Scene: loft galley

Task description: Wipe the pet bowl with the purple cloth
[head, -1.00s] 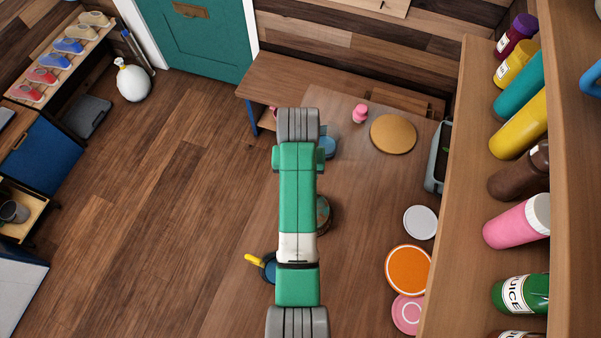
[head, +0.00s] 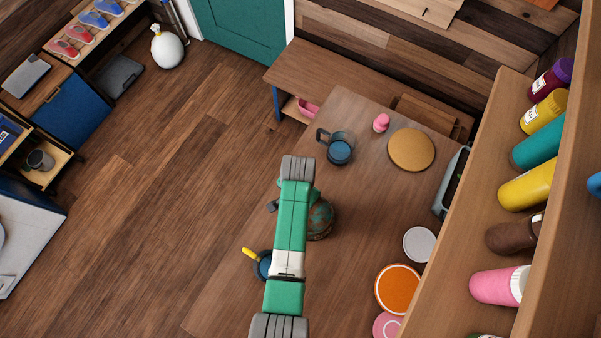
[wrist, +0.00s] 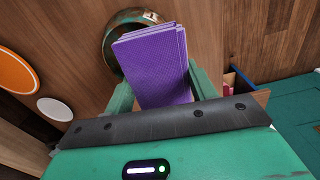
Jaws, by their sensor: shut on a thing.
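The purple cloth (wrist: 155,65) is a folded, layered pad held between the green fingers of my gripper (wrist: 160,90) in the wrist view. The pet bowl (wrist: 128,22) is a round, worn teal-and-brown vessel just beyond the cloth, which covers part of it. I cannot tell whether the cloth touches it. In the head view the bowl (head: 321,219) stands on the wooden counter, partly behind my arm. My arm hides the cloth and fingertips there.
A blue pan (head: 264,265) with a yellow handle lies left of my arm. A jug (head: 340,150), pink item (head: 381,122) and round tan board (head: 411,150) stand farther back. White (head: 419,244) and orange plates (head: 397,288) lie right, beside a bottle shelf (head: 462,243).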

